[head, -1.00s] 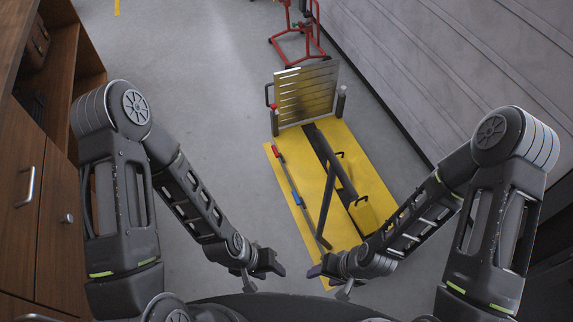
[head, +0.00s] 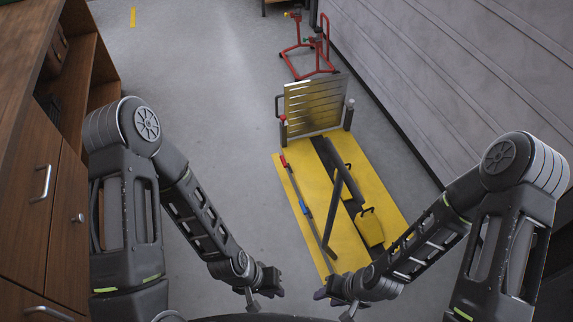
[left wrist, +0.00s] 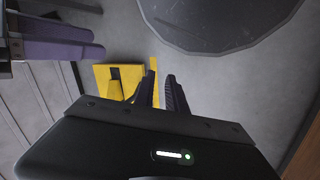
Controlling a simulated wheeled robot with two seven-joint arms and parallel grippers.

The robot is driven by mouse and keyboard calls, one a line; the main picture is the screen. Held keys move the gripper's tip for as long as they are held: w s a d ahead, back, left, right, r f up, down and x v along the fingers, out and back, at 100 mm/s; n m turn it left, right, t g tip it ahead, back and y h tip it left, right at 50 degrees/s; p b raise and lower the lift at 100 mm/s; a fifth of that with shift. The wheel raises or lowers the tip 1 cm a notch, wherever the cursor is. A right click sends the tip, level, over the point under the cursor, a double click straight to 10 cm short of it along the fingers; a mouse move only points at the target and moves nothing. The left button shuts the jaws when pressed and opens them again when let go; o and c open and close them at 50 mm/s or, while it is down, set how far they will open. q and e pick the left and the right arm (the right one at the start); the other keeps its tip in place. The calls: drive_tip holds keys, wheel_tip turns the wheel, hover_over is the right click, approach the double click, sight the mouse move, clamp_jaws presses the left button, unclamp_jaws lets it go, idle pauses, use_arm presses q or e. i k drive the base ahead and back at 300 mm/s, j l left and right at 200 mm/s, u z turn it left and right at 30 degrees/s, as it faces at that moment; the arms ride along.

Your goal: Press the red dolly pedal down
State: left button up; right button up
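A red wheeled frame (head: 306,60), which looks like the red dolly, stands on the floor at the far top of the head view, near the wall. Its pedal is too small to tell apart. My left gripper (head: 276,281) is low in the middle of the head view, far from the red frame and empty. In the left wrist view its two fingers (left wrist: 160,90) stand a little apart. My right gripper (head: 325,291) is just right of it, near the yellow platform's front edge. Its dark purple fingers also show in the left wrist view (left wrist: 60,40); their gap is unclear.
A yellow motorcycle lift (head: 295,205) with an upright slatted plate (head: 312,103) and a red-tipped bar (head: 300,200) lies between me and the red frame. A wooden cabinet (head: 35,190) stands left, a panelled wall (head: 440,80) right. Grey floor left of the lift is clear.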

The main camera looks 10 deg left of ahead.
sight(285, 166)
drive_tip(key=k, duration=0.5)
drive_tip(key=z, duration=2.8)
drive_tip(key=k+j, duration=0.15)
drive_tip(key=j, duration=0.4)
drive_tip(key=k+j, duration=0.15)
drive_tip(key=j, duration=0.45)
drive_tip(key=k+j, duration=0.15)
drive_tip(key=j, duration=0.4)
drive_tip(key=k+j, duration=0.15)
drive_tip(key=j, duration=0.4)
drive_tip(key=k+j, duration=0.15)
drive_tip(key=j, duration=0.45)
drive_tip(key=k+j, duration=0.15)
drive_tip(key=j, duration=0.4)
drive_tip(key=k+j, duration=0.2)
drive_tip(key=j, duration=0.4)
drive_tip(key=k+j, duration=0.15)
drive_tip(key=j, duration=0.4)
